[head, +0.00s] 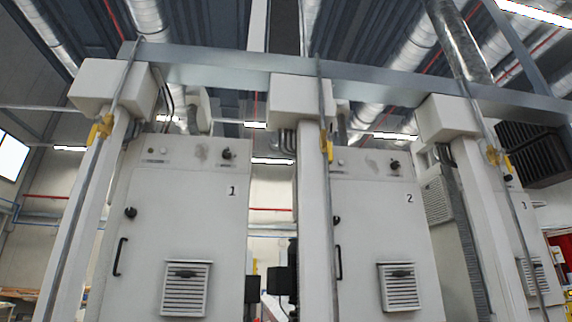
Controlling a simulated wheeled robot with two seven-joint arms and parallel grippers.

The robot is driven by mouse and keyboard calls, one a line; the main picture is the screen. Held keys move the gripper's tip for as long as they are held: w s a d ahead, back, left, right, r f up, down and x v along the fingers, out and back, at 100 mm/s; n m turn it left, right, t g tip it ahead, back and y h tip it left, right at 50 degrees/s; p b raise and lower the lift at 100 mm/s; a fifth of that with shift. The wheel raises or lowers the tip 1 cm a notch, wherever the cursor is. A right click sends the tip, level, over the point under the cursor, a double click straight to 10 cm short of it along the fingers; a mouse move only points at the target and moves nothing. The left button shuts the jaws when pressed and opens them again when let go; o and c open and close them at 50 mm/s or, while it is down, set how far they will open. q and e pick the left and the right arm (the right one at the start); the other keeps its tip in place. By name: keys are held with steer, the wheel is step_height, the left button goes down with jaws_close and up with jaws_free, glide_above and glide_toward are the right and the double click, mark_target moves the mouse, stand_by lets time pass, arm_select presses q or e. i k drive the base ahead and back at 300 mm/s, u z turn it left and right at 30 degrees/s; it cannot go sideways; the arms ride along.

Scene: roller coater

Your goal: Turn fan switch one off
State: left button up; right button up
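A tall white cabinet (190,220) marked "1" stands at left centre in the head view. A black rotary knob (227,154) sits at its upper right, above the number. A second black knob (131,212) sits on its left side, above a black door handle (120,257). Small round indicators (151,151) are at its upper left. I cannot tell which knob is fan switch one, and the knob settings are too small to read. Neither of my grippers is in view.
A similar cabinet (375,230) marked "2" stands to the right, and part of one marked "3" (522,230) shows at far right. White columns with grey pipes and yellow valve handles (103,127) stand in front. A grey beam (230,68) crosses above.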

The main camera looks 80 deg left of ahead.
mark_target(226, 154)
steer(key=u, duration=2.25)
